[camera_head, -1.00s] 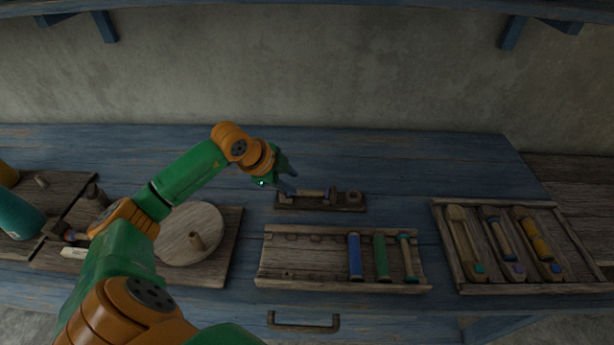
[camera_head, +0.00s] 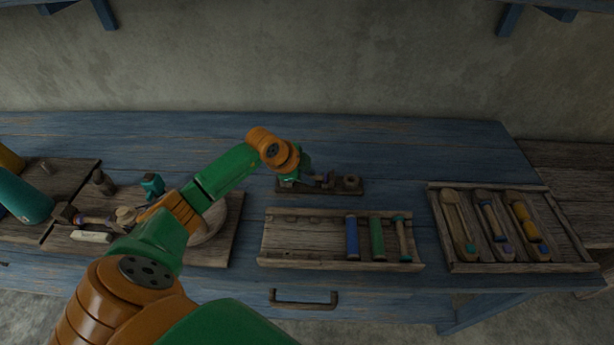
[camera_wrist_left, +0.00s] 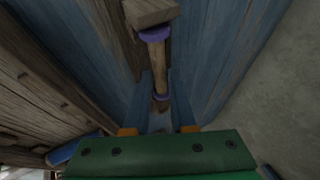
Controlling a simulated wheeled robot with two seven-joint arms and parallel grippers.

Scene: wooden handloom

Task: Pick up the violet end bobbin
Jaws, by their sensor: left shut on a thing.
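The violet end bobbin (camera_wrist_left: 161,62) shows in the left wrist view as a pale wooden rod with violet rings at its ends. It lies between the two fingers of my left gripper (camera_wrist_left: 162,85), which are shut on it. Its far end is close to a wooden block (camera_wrist_left: 152,12); I cannot tell whether they touch. In the head view my left gripper (camera_head: 308,181) is low over the small wooden stand (camera_head: 348,190) at the back of the bench and hides most of the bobbin. My right gripper is not in view.
A wooden tray (camera_head: 290,262) in front holds blue, green and teal-ended bobbins at its right. Another tray (camera_head: 438,225) at the right holds several shuttles. A board (camera_head: 228,235) with a round disc is under my left arm. The blue bench behind the stand is clear.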

